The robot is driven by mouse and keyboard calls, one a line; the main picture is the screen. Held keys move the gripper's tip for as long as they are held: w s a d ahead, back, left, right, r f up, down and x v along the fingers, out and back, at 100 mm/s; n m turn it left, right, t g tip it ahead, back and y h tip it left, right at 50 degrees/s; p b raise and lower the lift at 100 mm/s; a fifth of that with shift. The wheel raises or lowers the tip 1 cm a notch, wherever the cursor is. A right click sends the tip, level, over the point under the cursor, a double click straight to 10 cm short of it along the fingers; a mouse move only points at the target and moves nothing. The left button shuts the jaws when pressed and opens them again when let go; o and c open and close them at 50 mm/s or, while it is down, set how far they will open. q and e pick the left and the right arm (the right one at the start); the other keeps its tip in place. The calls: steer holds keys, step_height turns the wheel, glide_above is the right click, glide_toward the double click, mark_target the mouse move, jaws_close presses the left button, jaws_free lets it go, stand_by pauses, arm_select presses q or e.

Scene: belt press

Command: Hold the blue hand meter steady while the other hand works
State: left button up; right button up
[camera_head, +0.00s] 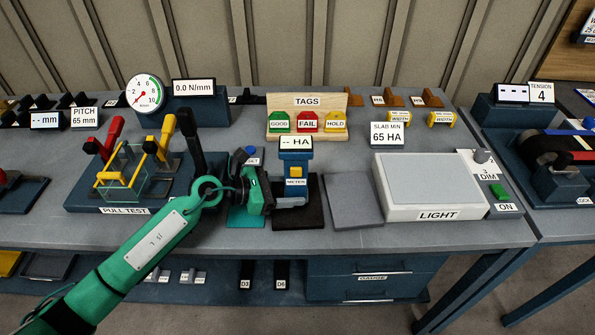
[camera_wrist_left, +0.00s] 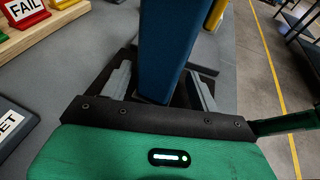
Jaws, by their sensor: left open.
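The blue hand meter (camera_head: 297,186) stands upright on a dark mat (camera_head: 312,215) near the table's front edge. Its display reads "-- HA". My left gripper (camera_head: 277,199), on a green arm, is at the meter's left side, low on its body. In the left wrist view the blue meter body (camera_wrist_left: 165,45) rises between the two grey fingers, which are open around it. I cannot tell whether either finger touches it. The meter's lower end is partly hidden by the gripper. My right gripper is in neither view.
A grey slab (camera_head: 352,199) lies right of the meter, then the LIGHT box (camera_head: 428,187). The PULL TEST rig (camera_head: 110,195) stands left of the gripper. Behind are the TAGS rack (camera_head: 306,103) and the SLAB MIN sign (camera_head: 387,134).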

arm_select(q)
steer(key=shift+w+d+f, duration=0.1)
steer(key=shift+d, duration=0.3)
steer(key=c, duration=0.8)
